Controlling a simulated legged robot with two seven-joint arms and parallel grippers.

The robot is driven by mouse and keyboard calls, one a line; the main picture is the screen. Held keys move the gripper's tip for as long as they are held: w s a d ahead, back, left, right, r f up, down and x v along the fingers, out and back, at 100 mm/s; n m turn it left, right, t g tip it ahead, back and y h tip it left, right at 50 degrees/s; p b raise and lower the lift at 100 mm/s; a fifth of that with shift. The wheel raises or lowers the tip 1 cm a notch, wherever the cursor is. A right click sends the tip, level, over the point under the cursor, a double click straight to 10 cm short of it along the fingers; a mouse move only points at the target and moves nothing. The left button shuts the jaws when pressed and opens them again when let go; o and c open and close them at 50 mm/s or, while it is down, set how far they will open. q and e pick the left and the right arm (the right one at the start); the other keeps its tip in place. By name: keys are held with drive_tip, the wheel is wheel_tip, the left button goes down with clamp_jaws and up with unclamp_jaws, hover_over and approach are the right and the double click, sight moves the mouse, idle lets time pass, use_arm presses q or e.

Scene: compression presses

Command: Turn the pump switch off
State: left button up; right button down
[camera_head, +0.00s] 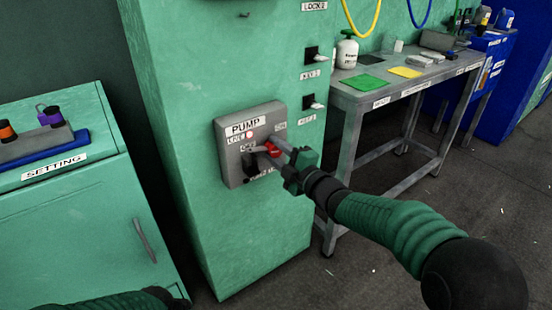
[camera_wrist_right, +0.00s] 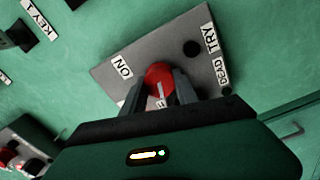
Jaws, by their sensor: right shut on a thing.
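The pump switch is a grey box (camera_head: 226,160) labelled PUMP on the front of a green cabinet. Its red handle (camera_head: 272,149) sits at the right part of the box, near the ON label. My right gripper (camera_head: 277,149) reaches it from the right and is shut on the red handle. In the right wrist view the red handle (camera_wrist_right: 158,77) is between the two fingers, and the ON label (camera_wrist_right: 122,67) is just left of it. The fingers hide part of the handle. My left gripper is not in view; only a piece of the left arm shows at the bottom left.
A grey table (camera_head: 345,98) with green and yellow mats stands at the right. A green cabinet labelled SETTING (camera_head: 70,220) stands at the left. The floor at the right is open.

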drive_tip(key=shift+s+a+f+n+b, duration=0.1)
drive_tip(key=shift+f+n+b, duration=0.1)
drive_tip(key=shift+n+b, duration=0.45)
drive_tip(key=shift+a+f+n+b, duration=0.15)
drive_tip(key=shift+n+b, duration=0.25)
drive_tip(key=shift+n, duration=0.45)
drive_tip(key=shift+d, duration=0.1)
drive_tip(key=c, duration=0.9)
unclamp_jaws()
drive_tip(key=shift+c, duration=0.2)
drive_tip(key=shift+r, duration=0.15)
drive_tip(key=shift+s+d+r, duration=0.1)
drive_tip(key=shift+s+d, duration=0.15)
drive_tip(key=p+v, duration=0.5)
drive_tip(key=v, duration=1.1)
